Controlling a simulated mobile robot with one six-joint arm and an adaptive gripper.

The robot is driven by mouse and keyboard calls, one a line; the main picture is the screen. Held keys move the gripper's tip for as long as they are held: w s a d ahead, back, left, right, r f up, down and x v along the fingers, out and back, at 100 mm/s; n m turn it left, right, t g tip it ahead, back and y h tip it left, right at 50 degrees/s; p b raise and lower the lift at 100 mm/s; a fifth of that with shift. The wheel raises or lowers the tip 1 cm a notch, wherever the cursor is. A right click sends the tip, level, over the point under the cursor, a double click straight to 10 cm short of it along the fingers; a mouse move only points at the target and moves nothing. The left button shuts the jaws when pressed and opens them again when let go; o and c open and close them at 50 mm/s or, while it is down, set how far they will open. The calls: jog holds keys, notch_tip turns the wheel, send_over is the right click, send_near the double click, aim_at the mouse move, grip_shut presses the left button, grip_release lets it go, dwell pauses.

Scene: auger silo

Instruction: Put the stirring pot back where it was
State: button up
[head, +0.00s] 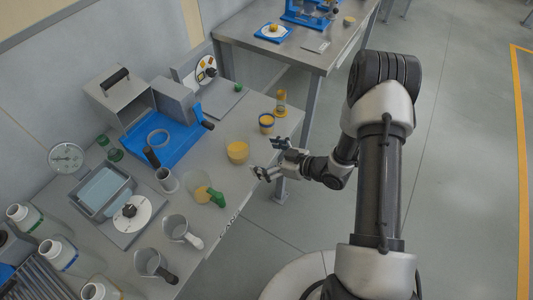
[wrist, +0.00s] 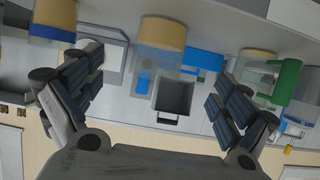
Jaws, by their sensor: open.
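No label marks out the stirring pot. A clear vessel with yellow contents and a green handle (head: 201,190) stands on the bench; it also shows in the wrist view (wrist: 272,82), behind the right finger. A clear cup of yellow material (head: 237,153) stands nearer my gripper (head: 271,158). In the wrist view that cup (wrist: 161,45) appears between the spread fingers, apart from them. My gripper is open and empty, just off the bench edge. A blue-banded yellow jar (head: 267,121) stands beyond the cup; it shows at upper left in the wrist view (wrist: 52,22).
The bench holds a blue machine (head: 180,145), a dial scale (head: 127,222), a shallow tray (head: 101,193) and two handled jugs (head: 178,228) (head: 148,262). A yellow-topped bottle (head: 281,102) stands at the far end. Floor on the right is clear.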

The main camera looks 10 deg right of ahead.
jog(key=w+d+r+h, duration=0.4)
jog(key=w+d+r, duration=0.1)
jog(key=r, duration=0.1)
jog(key=s+d+r+m+h, duration=0.3)
jog(key=d+r+h, duration=0.1)
jog(key=r, duration=0.5)
jog(key=s+d+r+m+h, duration=0.25)
jog(key=d+r, duration=0.25)
jog(key=r, duration=0.4)
jog(key=s+a+r+m+g, duration=0.1)
jog(key=s+a+r, duration=0.1)
jog(key=s, duration=0.7)
jog(key=s+a+r+m+g, duration=0.1)
jog(key=s+a+r+m, duration=0.1)
jog(key=s, duration=0.7)
jog(key=s+a+r+m+g, duration=0.1)
jog(key=s+a+r+m, duration=0.1)
jog(key=s, duration=0.6)
jog(key=shift+s+r+g, duration=0.3)
jog(key=shift+s+r, duration=0.1)
jog(key=shift+r, duration=0.35)
